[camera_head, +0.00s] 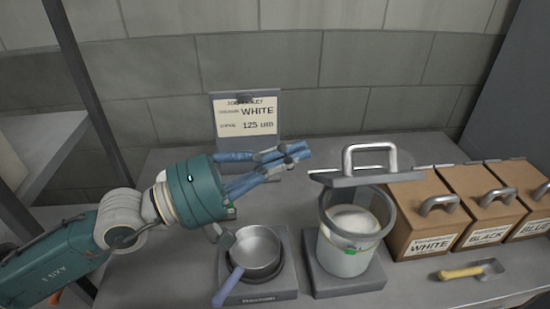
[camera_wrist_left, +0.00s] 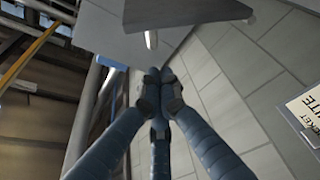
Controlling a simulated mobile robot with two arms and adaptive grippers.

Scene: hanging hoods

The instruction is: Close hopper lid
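The hopper (camera_head: 346,253) is a pale round container with a grey rim and white powder inside. Its flat grey lid (camera_head: 345,181), with a metal arch handle (camera_head: 369,150), stands above the back of the rim, so the mouth is open to the front. My left gripper (camera_head: 297,153) is to the left of the lid, apart from it in the head view, at about its height. Its blue fingers come together at the tips with nothing between them; the wrist view also shows the tips (camera_wrist_left: 160,82) together. A dark grey plate (camera_wrist_left: 185,12), probably the lid, lies beyond them. My right gripper is not in view.
A metal pan (camera_head: 258,249) with a blue handle sits on a scale left of the hopper. Lidded boxes (camera_head: 422,215) stand at right, with a yellow-handled scoop (camera_head: 470,271) before them. A job ticket sign (camera_head: 246,117) stands behind the gripper.

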